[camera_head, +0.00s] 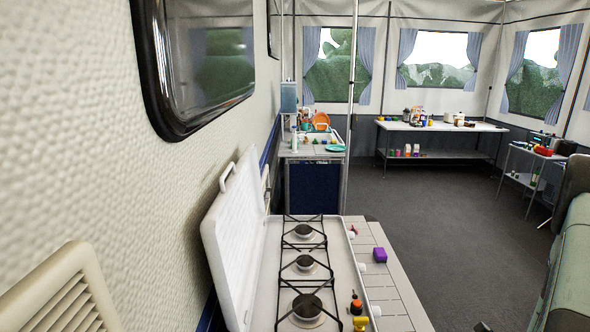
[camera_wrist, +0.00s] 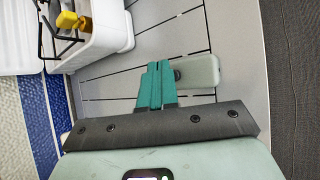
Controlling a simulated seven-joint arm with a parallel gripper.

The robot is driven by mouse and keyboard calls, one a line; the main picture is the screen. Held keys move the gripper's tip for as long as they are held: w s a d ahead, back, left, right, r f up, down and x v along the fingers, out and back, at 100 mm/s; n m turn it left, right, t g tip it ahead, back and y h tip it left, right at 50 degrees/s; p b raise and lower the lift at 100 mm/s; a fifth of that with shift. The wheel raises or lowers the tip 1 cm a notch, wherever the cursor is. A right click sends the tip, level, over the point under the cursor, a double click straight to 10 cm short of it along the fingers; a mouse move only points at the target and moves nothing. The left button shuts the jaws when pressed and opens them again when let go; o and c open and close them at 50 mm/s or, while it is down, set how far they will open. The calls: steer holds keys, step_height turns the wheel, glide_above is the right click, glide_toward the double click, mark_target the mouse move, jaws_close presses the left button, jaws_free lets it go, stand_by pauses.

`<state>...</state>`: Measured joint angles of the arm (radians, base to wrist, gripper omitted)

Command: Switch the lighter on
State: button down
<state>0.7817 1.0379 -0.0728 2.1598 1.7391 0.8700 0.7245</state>
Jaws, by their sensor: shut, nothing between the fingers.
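In the wrist view my gripper (camera_wrist: 158,68) has its two teal fingers together, with nothing between them. It is over a grey slatted top. A pale grey-green rounded block (camera_wrist: 203,71) with a dark round part lies just right of the fingertips, partly behind them; it looks like the lighter, but I cannot be sure. Whether the fingers touch it cannot be told. In the head view I cannot make out this block or my gripper.
The white stove (camera_head: 262,280) stands left of the slatted top (camera_head: 395,290), lid (camera_head: 235,225) raised. Floor (camera_head: 430,200) at right is clear.

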steer(key=shift+f, duration=0.4)
stand_by(0.3)
steer(key=shift+r, duration=0.45)
step_height(320, 180, up, 6)
stand_by(0.7)
stand_by(1.2)
